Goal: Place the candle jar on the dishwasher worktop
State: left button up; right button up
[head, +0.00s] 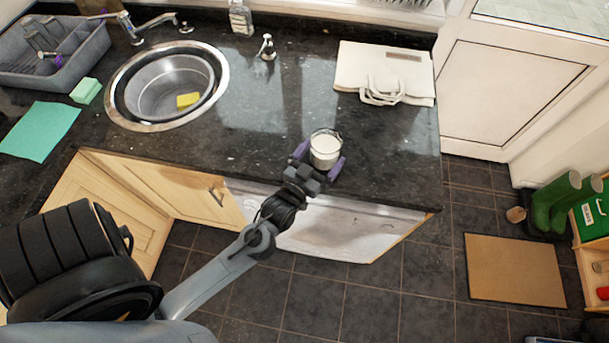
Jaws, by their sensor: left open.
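The candle jar (325,149) is a clear glass jar with white wax. It stands upright near the front edge of the dark granite worktop (386,171), above the white dishwasher front (335,226). My left gripper (320,158) reaches in from the lower left. Its purple-tipped fingers are open, one on each side of the jar. Whether the fingers touch the glass, I cannot tell. The jar's lower front is partly hidden by the gripper. My right gripper is not in view.
A folded cream bag (384,72) lies behind the jar to the right. A round sink (165,88) with a yellow sponge (188,100), a soap dispenser (266,47) and a grey dish rack (52,52) are to the left. The granite around the jar is clear.

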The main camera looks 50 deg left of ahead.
pick_arm(q)
jog(key=b+v, duration=0.1)
jog(key=v, duration=0.8)
jog(key=shift+s, duration=0.4)
